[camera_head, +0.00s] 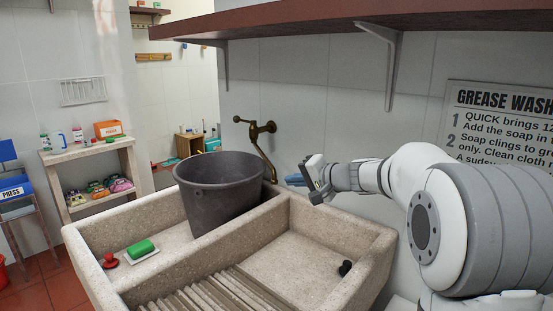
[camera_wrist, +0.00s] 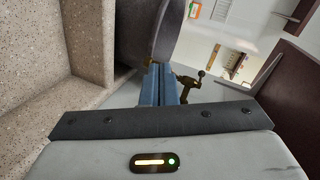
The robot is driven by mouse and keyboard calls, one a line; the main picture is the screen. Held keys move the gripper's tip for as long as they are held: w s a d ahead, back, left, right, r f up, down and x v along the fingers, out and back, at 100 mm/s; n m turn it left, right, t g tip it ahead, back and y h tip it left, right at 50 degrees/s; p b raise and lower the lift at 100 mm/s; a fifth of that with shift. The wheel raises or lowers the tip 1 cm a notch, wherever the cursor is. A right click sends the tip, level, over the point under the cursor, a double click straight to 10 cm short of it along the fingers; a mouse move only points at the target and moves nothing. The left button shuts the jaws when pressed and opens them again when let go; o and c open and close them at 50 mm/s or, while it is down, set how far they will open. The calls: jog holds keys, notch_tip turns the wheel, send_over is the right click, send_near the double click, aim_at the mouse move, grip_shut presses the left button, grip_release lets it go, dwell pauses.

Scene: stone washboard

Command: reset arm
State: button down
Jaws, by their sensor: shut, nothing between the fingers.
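My gripper (camera_head: 297,181) is held above the back rim of the stone sink, to the right of the brass tap (camera_head: 260,145). Its blue fingers (camera_wrist: 159,86) are together and empty in the wrist view, pointing toward the dark grey bucket (camera_wrist: 150,25) and the tap (camera_wrist: 190,83). In the head view the bucket (camera_head: 212,195) stands upright in the left basin of the sink, with the tap behind it. The gripper looks apart from both. My arm reaches in from the right.
The stone sink (camera_head: 385,245) has a ribbed washboard (camera_head: 215,300). A brown wall shelf (camera_head: 300,22) overhangs my arm.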

jog(key=s+f+n+g+h+p, duration=0.1)
jog(key=s+n+g+h+p, duration=0.35)
jog(key=s, duration=1.65)
jog(key=s+d+f+g+h+p, duration=0.1)
jog(key=s+d+h+p, duration=0.1)
jog(key=s+d, duration=0.2)
jog(key=s+d+f+g+h+p, duration=0.1)
jog(key=s+d, duration=0.4)
jog(key=s, duration=0.6)
jog(key=shift+f+n+g+h+p, duration=0.4)
jog(key=shift+f+h+p, duration=0.2)
jog(key=shift+h+p, duration=0.65)
